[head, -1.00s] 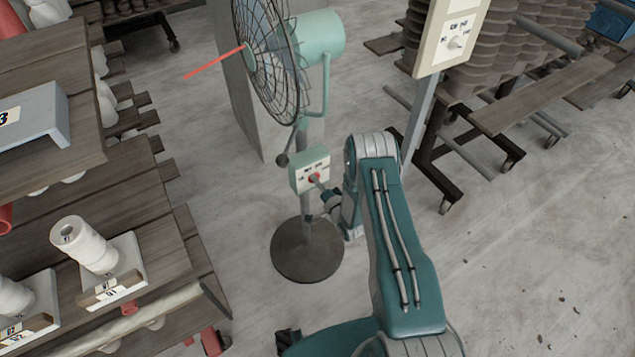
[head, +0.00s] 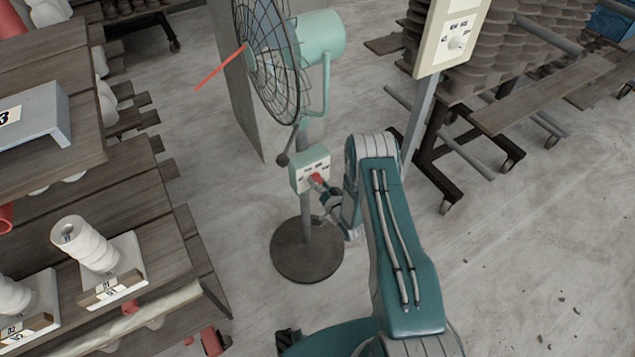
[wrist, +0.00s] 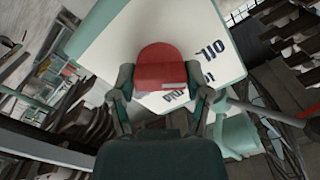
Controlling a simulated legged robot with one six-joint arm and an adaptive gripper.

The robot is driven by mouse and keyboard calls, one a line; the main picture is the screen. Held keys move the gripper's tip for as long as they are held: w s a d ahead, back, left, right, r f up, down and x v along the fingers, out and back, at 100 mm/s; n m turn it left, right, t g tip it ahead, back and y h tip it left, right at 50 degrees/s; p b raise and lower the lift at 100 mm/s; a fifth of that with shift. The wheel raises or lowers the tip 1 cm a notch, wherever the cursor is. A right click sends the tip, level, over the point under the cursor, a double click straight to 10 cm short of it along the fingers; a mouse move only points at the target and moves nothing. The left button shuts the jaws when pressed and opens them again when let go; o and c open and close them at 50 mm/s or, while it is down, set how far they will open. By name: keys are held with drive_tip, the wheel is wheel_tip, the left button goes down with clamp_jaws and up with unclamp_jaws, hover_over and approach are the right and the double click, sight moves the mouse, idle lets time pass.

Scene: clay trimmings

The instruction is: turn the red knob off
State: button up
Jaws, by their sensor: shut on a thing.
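The red knob (head: 316,179) is on the front of a small white and pale green control box (head: 307,162) on the stand of a green pedestal fan (head: 320,38). In the wrist view the red knob (wrist: 162,68) sits between my two fingertips, with the box's white face (wrist: 110,45) and dark lettering behind it. My gripper (head: 322,187) is at the knob in the head view and is shut on it. The fingers hide the knob's sides. The lettering is too tilted and partly covered to read which mark the knob points at.
A white panel with a pale knob (head: 456,42) stands on a post at the right of the fan. Wooden shelves with white spools (head: 84,244) stand at the left. Racks of stacked clay ware (head: 500,45) are at the back right. Grey floor is open at the right.

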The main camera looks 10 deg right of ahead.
drive_tip(key=shift+f+n, duration=0.1)
drive_tip(key=shift+n, duration=1.2)
drive_tip(key=o, duration=1.2)
drive_tip(key=shift+c, duration=0.2)
drive_tip(key=v, duration=1.2)
